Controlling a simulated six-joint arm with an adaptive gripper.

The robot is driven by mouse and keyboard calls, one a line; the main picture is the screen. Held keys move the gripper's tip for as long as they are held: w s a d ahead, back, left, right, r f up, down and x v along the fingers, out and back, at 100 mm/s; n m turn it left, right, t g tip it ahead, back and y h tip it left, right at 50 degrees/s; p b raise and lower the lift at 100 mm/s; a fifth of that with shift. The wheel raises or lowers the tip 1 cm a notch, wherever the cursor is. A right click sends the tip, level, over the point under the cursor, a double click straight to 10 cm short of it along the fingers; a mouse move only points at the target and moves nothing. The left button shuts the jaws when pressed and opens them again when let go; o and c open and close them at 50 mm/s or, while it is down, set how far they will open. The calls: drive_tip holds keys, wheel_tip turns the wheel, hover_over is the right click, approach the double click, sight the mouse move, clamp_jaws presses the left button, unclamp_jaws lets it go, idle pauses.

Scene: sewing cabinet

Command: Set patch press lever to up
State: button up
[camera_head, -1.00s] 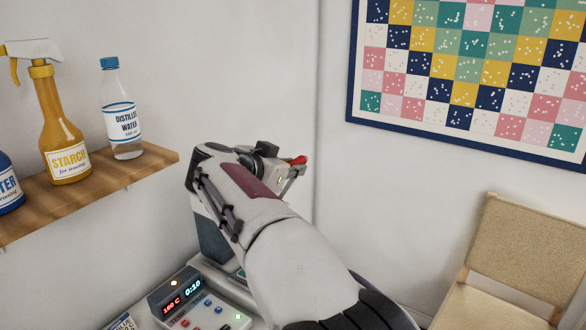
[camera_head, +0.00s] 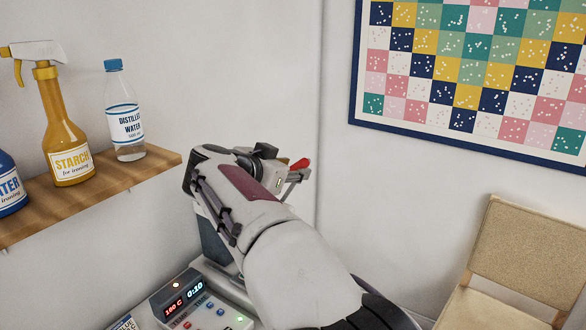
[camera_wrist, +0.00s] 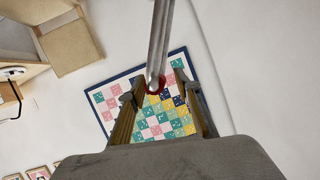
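The patch press (camera_head: 212,238) stands in the lower middle of the head view, largely hidden behind my arm. Its lever shows in the wrist view as a metal rod (camera_wrist: 161,35) coming down from the top edge to a red end (camera_wrist: 156,85). The red knob (camera_head: 300,163) also shows in the head view, just past my gripper (camera_head: 294,176). In the wrist view my gripper (camera_wrist: 157,97) is open, its two fingers apart on either side of the rod's end in the picture. I cannot tell whether either finger touches it. The lever's pivot is hidden.
The press's control panel (camera_head: 206,310) with lit displays is below my arm. A wooden shelf (camera_head: 105,190) on the left holds a starch spray bottle (camera_head: 66,140) and a distilled water bottle (camera_head: 123,120). A chair (camera_head: 515,250) stands at right, below a wall quilt (camera_head: 470,75).

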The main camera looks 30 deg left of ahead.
drive_tip(key=a+v, duration=0.1)
drive_tip(key=v, duration=1)
drive_tip(key=shift+d, duration=0.45)
drive_tip(key=s+a+r+n+g+y, duration=0.1)
drive_tip(key=s+a+n+g+y, duration=0.15)
drive_tip(key=a+y, duration=0.3)
drive_tip(key=s+a+r+n+g+y, duration=0.1)
drive_tip(key=s+a+n+y, duration=0.2)
drive_tip(key=a+y, duration=0.25)
drive_tip(key=s+d+f+n+g+h, duration=0.15)
drive_tip(key=d+f, duration=0.35)
drive_tip(key=d, duration=0.8)
drive_tip(key=s+d+f+g+h, duration=0.3)
drive_tip(key=d+f, duration=0.2)
drive_tip(key=d, duration=0.8)
drive_tip(key=s+d+f+g+h, duration=0.2)
drive_tip(key=d+f, duration=0.4)
drive_tip(key=d, duration=0.7)
drive_tip(key=s+d+f+m+t+h, duration=0.1)
drive_tip(key=s+d, duration=0.3)
drive_tip(key=d, duration=1)
drive_tip(key=s+d+f+m+t+h, duration=0.1)
drive_tip(key=s+d+m+h, duration=0.3)
drive_tip(key=d, duration=1.1)
drive_tip(key=shift+f+m+h, duration=0.3)
drive_tip(key=shift+f+h, duration=0.05)
drive_tip(key=shift+f, duration=0.1)
